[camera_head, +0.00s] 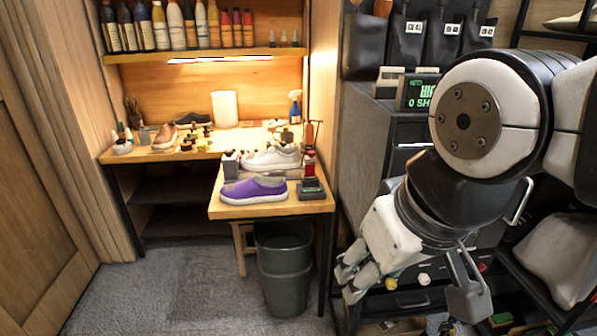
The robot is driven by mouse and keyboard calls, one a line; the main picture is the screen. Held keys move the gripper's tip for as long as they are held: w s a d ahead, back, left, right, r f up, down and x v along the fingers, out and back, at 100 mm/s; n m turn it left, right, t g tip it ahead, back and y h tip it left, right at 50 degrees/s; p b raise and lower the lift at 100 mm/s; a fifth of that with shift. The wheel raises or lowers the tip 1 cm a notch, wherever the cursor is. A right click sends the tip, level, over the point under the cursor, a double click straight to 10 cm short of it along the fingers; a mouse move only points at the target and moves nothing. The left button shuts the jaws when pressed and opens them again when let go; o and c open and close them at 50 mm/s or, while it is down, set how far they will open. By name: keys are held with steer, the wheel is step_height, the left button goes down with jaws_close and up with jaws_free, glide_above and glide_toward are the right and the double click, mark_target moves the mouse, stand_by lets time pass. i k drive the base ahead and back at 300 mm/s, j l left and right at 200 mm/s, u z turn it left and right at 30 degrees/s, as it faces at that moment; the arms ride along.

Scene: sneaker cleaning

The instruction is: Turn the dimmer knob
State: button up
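A small white round knob (424,279) shows on the front of the dark cabinet, low in the head view. A yellow-green knob (391,283) sits to its left and a small red one (482,267) to its right. I cannot tell for certain which is the dimmer knob. My gripper (412,292) is open, with its two fingers spread wide and pointing down. In the picture the white and yellow-green knobs appear between the fingers. Contact or depth cannot be told from this view. My arm covers much of the cabinet front.
A dark cabinet (379,134) with a green-lit display (416,92) on top stands at the right. A wooden bench (217,210) holds a purple shoe (253,190) and a white sneaker (271,158). A grey bin (284,270) stands below it. The carpet (180,295) at left is clear.

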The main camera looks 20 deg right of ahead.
mark_target(391, 284)
steer(key=z, duration=0.7)
steer(key=l+u, duration=0.15)
steer(key=l, duration=0.2)
steer(key=k+l+u, duration=0.1)
steer(key=l, duration=0.2)
